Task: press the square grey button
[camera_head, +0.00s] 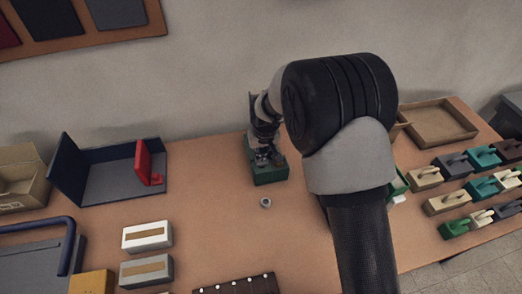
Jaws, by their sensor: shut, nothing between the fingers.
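My gripper (266,157) is shut and empty, pointing down over a small green box (271,176) near the back middle of the table. Its fingers are at or just above the top of the box; I cannot tell whether they touch it. No square grey button can be made out; the gripper covers most of the box's top. My arm hides part of the table to the right of the box.
A small grey ring (265,202) lies in front of the green box. A dark open case (103,180) with a red part (144,162) stands left. Several levered blocks (447,203) and a shallow tray (439,121) are right. Two white-grey blocks (146,236) sit front left.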

